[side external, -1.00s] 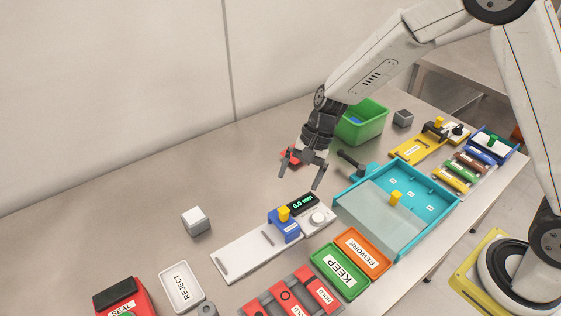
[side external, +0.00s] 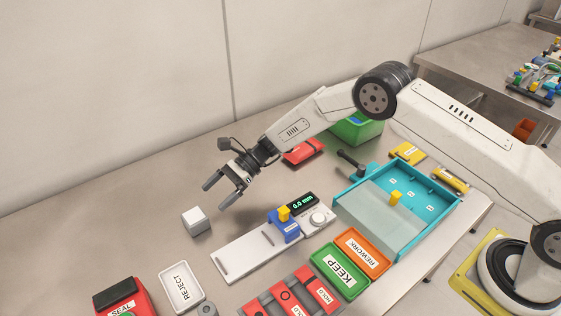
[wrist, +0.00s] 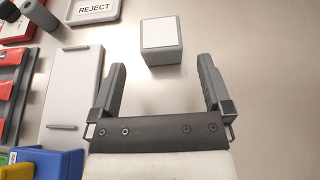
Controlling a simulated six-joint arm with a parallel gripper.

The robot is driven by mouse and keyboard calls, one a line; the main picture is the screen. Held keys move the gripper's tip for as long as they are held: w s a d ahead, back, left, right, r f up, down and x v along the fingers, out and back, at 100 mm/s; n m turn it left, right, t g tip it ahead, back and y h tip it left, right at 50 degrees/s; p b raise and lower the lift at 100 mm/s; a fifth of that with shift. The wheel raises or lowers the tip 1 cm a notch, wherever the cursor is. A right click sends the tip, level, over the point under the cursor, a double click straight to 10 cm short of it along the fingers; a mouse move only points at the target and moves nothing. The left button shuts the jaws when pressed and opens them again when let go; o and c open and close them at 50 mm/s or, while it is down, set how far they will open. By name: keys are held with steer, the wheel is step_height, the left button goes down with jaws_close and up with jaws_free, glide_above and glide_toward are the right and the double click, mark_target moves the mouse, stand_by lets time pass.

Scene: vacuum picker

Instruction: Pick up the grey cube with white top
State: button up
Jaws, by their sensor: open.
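The grey cube with white top (side external: 196,221) stands on the table at the left of the side view, left of the white measuring board. In the wrist view the cube (wrist: 161,40) lies just beyond the fingertips, between their lines. My gripper (side external: 213,197) is open and empty, above the table and to the upper right of the cube in the side view. In the wrist view my gripper (wrist: 161,66) shows both fingers spread apart with nothing between them.
A white measuring board (side external: 236,259) with a blue slider (side external: 285,229) is close on the right of the cube. The REJECT tray (side external: 181,287) and a red SEAL device (side external: 120,297) stand in front. The table behind and left of the cube is clear.

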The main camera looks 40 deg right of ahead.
mark_target(192, 216)
steer(key=shift+x, duration=3.9)
steer(key=c, duration=1.2)
steer(key=shift+o, duration=0.2)
steer(key=shift+r, duration=0.1)
